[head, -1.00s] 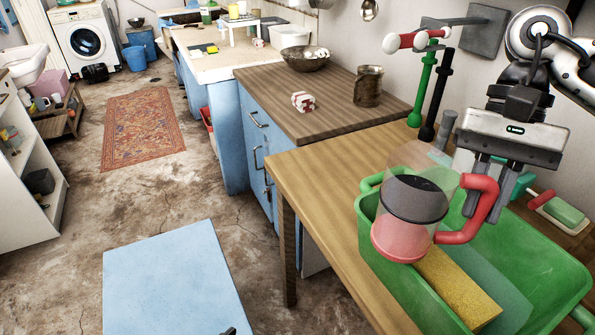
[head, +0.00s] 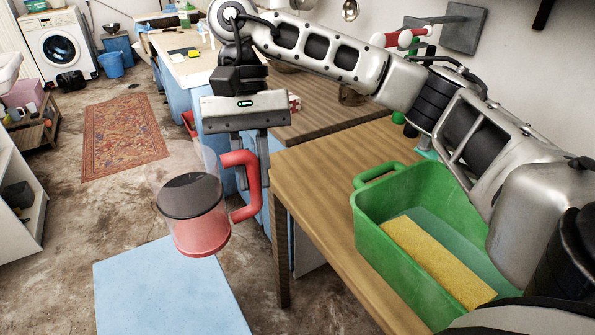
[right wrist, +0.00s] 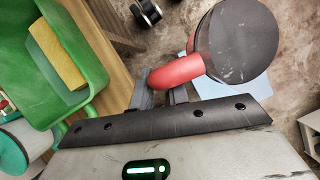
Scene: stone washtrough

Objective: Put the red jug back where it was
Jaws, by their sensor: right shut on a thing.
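The red jug (head: 202,228) has a clear body, a dark disc inside, and a red base and handle. My right gripper (head: 253,183) is shut on its handle and holds it roughly upright in the air. In the head view it hangs left of the wooden counter, over the floor and the far edge of a light blue top. In the right wrist view the jug's dark round disc (right wrist: 236,45) shows, with the red handle at the fingers (right wrist: 160,93). My left gripper is not in view.
A green tub (head: 372,215) with a yellow sponge (head: 440,262) stands on the wooden counter (head: 325,190). The light blue top (head: 165,290) at the front looks bare. A darker counter (head: 325,118) lies behind my right arm. A patterned rug (head: 122,135) lies on the floor.

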